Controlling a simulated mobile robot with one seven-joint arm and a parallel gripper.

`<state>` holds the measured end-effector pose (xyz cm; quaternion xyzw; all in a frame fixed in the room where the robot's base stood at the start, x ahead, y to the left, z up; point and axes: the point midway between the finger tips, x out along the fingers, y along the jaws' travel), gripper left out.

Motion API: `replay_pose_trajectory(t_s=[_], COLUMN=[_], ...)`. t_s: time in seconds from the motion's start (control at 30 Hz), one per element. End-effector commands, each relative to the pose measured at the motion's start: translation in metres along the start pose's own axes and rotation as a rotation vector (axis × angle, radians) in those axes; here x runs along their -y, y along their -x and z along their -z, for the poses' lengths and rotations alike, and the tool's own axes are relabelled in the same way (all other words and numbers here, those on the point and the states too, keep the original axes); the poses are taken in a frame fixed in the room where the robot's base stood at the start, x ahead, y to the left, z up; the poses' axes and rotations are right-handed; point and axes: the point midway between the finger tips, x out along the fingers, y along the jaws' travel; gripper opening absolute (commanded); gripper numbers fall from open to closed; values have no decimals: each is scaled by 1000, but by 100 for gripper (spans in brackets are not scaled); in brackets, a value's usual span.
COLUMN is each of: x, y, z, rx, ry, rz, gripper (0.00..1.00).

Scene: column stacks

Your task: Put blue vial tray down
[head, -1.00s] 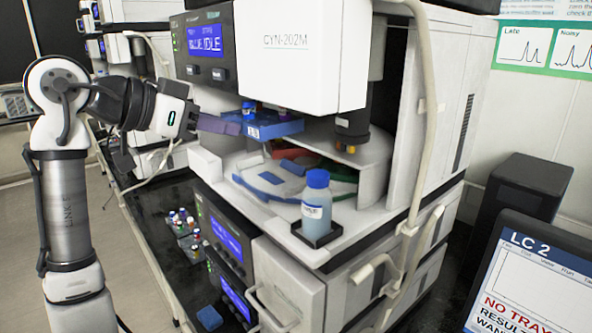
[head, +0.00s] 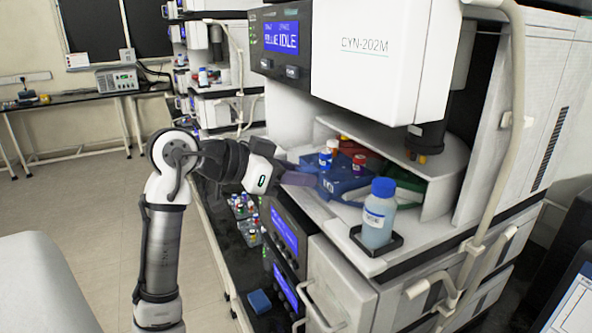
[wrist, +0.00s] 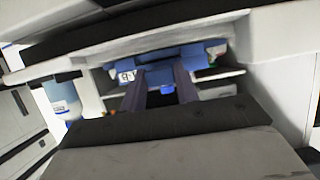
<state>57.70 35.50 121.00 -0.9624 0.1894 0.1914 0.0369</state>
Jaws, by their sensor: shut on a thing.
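My gripper (head: 303,176) is shut on the near side of the blue vial tray (head: 345,184) and holds it in the open bay of the instrument. The tray carries vials, among them a blue-capped vial (head: 325,160) and a red-capped vial (head: 359,164). In the wrist view the two dark fingers (wrist: 163,92) reach to the tray's blue handle (wrist: 160,78), with a white label beside it. The tray's underside is hidden, so I cannot tell whether it touches the carousel.
A blue-capped bottle (head: 379,215) stands in a black holder at the bay's front right. Red (head: 372,152) and green tray parts show behind the held tray. A white housing overhangs the bay. Small vials (head: 245,215) and a blue block (head: 259,301) lie on the bench below.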

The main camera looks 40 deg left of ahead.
Motion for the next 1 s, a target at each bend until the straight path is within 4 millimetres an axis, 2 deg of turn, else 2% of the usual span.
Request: replay_pose_trajectory(t_s=[0.37,0.4,0.57,0.87,1.0], x=[0,0,0,0,1], y=[-2,-2,-2,-1,12], z=[-4,-4,-4,-1,-2], rx=[-1,0,0,0,-2], ry=[-1,-1,-1,-1,0], rz=[0,0,1,1,3], gripper=[7,33,52,52,52])
